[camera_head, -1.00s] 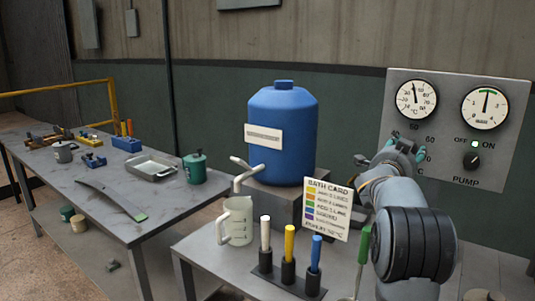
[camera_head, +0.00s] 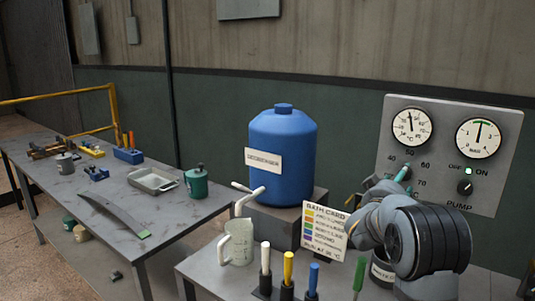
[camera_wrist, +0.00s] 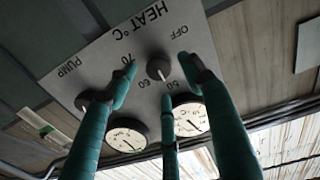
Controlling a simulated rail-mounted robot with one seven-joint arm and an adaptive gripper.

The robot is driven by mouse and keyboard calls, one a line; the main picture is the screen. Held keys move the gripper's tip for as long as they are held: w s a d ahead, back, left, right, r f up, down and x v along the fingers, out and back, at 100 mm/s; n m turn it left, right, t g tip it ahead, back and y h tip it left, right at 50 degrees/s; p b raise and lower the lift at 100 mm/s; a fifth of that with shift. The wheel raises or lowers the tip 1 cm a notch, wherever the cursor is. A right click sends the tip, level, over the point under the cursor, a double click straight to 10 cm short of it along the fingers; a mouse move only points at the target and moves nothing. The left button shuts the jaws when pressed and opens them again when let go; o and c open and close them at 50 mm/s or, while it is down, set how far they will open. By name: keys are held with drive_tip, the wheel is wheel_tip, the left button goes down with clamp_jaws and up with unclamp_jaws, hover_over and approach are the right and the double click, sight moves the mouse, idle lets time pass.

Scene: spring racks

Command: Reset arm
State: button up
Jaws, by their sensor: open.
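My gripper (camera_head: 388,179) is in front of the lower left of the grey control panel (camera_head: 492,145), its teal fingers spread and empty. In the wrist view my gripper (camera_wrist: 158,80) shows several spread teal fingers, and the heat knob (camera_wrist: 158,68) appears between their tips. I cannot tell how far the tips are from the knob. In the head view the heat knob is hidden behind my gripper, with part of its number scale showing. The pump knob (camera_head: 465,187) points up toward ON, beside a lit green lamp (camera_head: 468,170).
Below my arm, the near table holds a bath card (camera_head: 324,228), several coloured-handled tools in a rack, a measuring jug (camera_head: 238,243) and a dark jar (camera_head: 383,270). A blue tank (camera_head: 283,150) stands on a grey block. Another table (camera_head: 110,210) is at left.

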drive_tip(key=b+v, duration=0.1)
drive_tip(key=v, duration=0.4)
drive_tip(key=shift+s, duration=0.2)
